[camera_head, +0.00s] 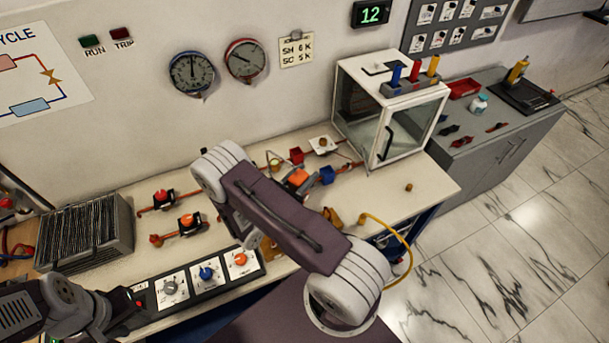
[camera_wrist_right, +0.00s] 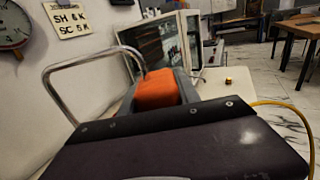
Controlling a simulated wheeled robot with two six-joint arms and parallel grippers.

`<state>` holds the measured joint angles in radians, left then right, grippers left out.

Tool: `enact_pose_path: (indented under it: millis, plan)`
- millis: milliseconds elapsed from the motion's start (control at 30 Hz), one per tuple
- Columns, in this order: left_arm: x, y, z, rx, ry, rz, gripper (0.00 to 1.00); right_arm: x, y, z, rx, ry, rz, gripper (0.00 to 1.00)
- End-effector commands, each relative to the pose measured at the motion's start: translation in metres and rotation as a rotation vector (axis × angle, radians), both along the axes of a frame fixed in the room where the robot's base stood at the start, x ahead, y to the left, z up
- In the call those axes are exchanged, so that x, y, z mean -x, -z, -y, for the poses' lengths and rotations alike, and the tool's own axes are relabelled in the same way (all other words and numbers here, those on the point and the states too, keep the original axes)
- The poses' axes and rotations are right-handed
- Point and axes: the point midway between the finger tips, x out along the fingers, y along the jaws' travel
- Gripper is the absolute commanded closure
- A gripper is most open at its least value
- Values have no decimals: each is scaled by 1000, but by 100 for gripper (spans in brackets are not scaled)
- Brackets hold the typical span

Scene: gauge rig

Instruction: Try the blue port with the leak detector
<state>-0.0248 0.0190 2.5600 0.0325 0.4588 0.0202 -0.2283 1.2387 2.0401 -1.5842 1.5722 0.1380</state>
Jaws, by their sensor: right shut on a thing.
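An orange-bodied tool with a bent metal tube, which looks like the leak detector, (camera_wrist_right: 157,90) is between the grey jaws of my right gripper (camera_wrist_right: 165,88) in the wrist view. In the head view its orange body (camera_head: 298,178) shows past my arm link, over the bench. A blue block (camera_head: 327,175), which looks like the blue port, is just right of it. I cannot tell whether the tube tip touches anything. A red block (camera_head: 296,155) stands behind. My left gripper (camera_head: 128,306) is low at the left, by the control panel; its fingers are not clear.
A glass-sided cabinet (camera_head: 400,115) stands at the bench's back right. A rack of dark sheets (camera_head: 90,232) is at the left, a knob panel (camera_head: 205,273) in front. Red-knobbed valves (camera_head: 163,196) sit mid-left. A yellow hose (camera_head: 405,245) hangs at the right edge.

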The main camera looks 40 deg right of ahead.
Motion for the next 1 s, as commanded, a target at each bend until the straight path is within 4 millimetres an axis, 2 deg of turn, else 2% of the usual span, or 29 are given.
enact_pose_path:
  millis: [33, 600, 1000]
  plan:
    - [0, -9, 0, 0, 0, 0, 66, 0, -11, 0, 1, 0, 1, 100]
    - [0, -54, 0, 0, 0, 0, 66, 0, -65, 0, 1, 0, 0, 100]
    - [0, -53, 0, 0, 0, 0, 66, 0, -65, 0, 1, 0, -1, 100]
